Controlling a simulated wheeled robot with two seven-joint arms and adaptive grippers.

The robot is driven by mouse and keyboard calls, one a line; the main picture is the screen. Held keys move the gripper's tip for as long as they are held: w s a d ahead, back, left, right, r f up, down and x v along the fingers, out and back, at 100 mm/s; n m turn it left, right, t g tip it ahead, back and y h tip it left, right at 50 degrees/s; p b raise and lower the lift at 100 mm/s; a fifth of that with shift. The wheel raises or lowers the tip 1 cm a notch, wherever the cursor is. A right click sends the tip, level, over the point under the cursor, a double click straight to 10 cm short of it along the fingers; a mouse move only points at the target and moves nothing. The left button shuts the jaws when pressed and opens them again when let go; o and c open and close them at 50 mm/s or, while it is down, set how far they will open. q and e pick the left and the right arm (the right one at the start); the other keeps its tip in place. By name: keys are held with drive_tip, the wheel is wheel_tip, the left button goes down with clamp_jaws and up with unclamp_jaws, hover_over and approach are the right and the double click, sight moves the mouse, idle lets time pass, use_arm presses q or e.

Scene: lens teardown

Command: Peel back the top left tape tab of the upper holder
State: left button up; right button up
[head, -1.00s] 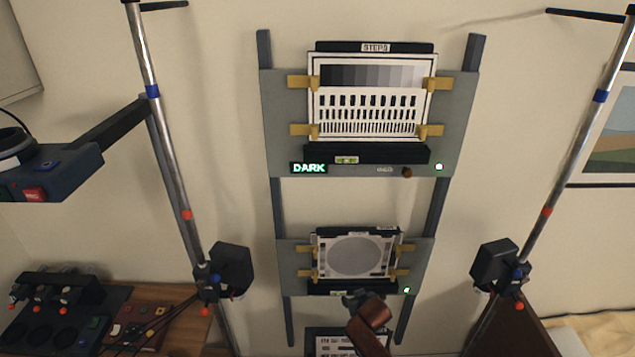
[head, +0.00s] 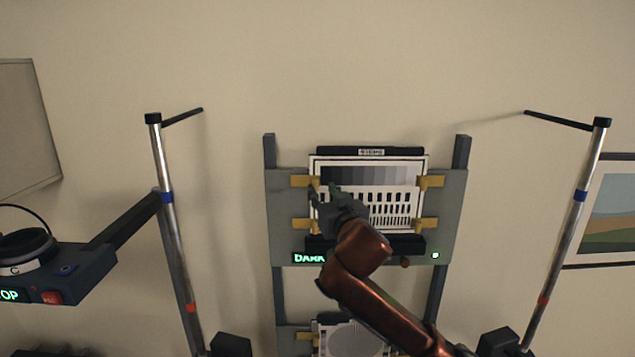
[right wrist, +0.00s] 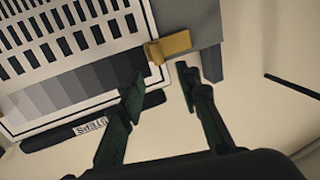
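The upper holder (head: 452,215) is a grey panel with a step chart (head: 372,176) held by mustard tape tabs at its corners. The top left tape tab (head: 301,181) lies flat across the chart's edge; it also shows in the right wrist view (right wrist: 168,46), where the scene appears upside down. My right gripper (head: 326,190) is in front of the chart's left part, close to this tab. In the right wrist view its fingers (right wrist: 160,78) are apart and empty, with the tab just beyond the gap between them. I cannot tell whether they touch it. My left gripper is out of view.
The other tabs are top right (head: 431,181), lower left (head: 302,223) and lower right (head: 425,223). A green "DARK" display (head: 309,258) sits below the chart. Metal stands (head: 180,245) rise on both sides. A lower holder's chart (head: 350,338) is partly behind my arm. The wall above is clear.

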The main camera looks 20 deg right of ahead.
sight(316, 182)
drive_tip(key=w+p, duration=0.2)
drive_tip(key=w, duration=0.4)
drive_tip(key=shift+w+d, duration=0.1)
drive_tip(key=shift+w+f, duration=0.1)
drive_tip(key=shift+w, duration=0.25)
drive_tip(key=shift+c, duration=0.4)
clamp_jaws()
